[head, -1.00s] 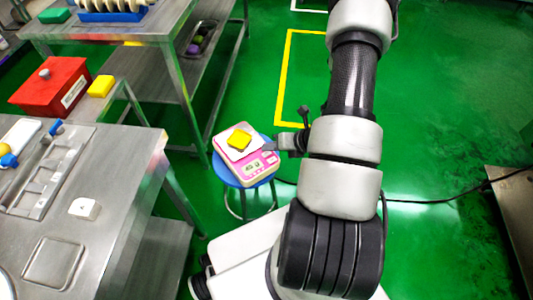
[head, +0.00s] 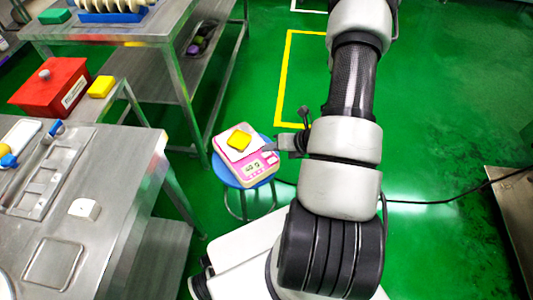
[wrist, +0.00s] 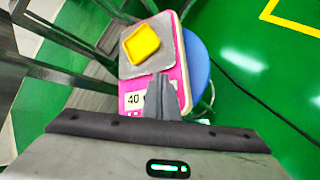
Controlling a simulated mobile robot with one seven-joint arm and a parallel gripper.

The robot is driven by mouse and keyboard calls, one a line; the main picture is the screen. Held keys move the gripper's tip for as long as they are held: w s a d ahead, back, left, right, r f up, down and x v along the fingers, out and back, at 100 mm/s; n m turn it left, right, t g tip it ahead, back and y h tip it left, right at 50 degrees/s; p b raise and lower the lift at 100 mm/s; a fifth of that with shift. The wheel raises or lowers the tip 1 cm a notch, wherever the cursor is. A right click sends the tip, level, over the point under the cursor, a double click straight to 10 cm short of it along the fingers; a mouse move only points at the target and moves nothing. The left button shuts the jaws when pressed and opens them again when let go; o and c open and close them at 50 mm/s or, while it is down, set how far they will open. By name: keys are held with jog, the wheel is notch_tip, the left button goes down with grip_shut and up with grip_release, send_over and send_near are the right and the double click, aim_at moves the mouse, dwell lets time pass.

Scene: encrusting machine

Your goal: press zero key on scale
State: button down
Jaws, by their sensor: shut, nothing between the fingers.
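A pink and white scale (head: 247,165) sits on a round blue stool (head: 235,183) on the floor. The display reads about 40, partly hidden in the wrist view by my fingers. My gripper (head: 272,143) is shut and empty. Its fingertips (wrist: 162,80) overlap the scale's front panel in the wrist view, near the display. I cannot tell whether they touch it. The keys are too small or hidden to tell apart.
A steel table (head: 110,225) with trays stands at the left, and another steel table (head: 150,30) stands behind. A red box (head: 52,86) and a yellow block (head: 101,87) are at left. A black cable (head: 440,201) crosses the open green floor at right.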

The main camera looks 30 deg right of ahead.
jog(key=shift+f, duration=0.15)
dwell(0.5)
jog(key=shift+f+b, duration=0.3)
jog(key=shift+b, duration=0.15)
jog(key=shift+f+b, duration=0.35)
dwell(0.4)
jog(key=shift+r, duration=0.15)
jog(key=shift+r+p, duration=0.55)
jog(key=shift+r, duration=0.05)
jog(key=shift+r, duration=0.15)
notch_tip(320, 180, up, 5)
jog(key=p, duration=0.3)
jog(key=shift+p, duration=0.35)
jog(key=shift+s, duration=0.1)
dwell(0.6)
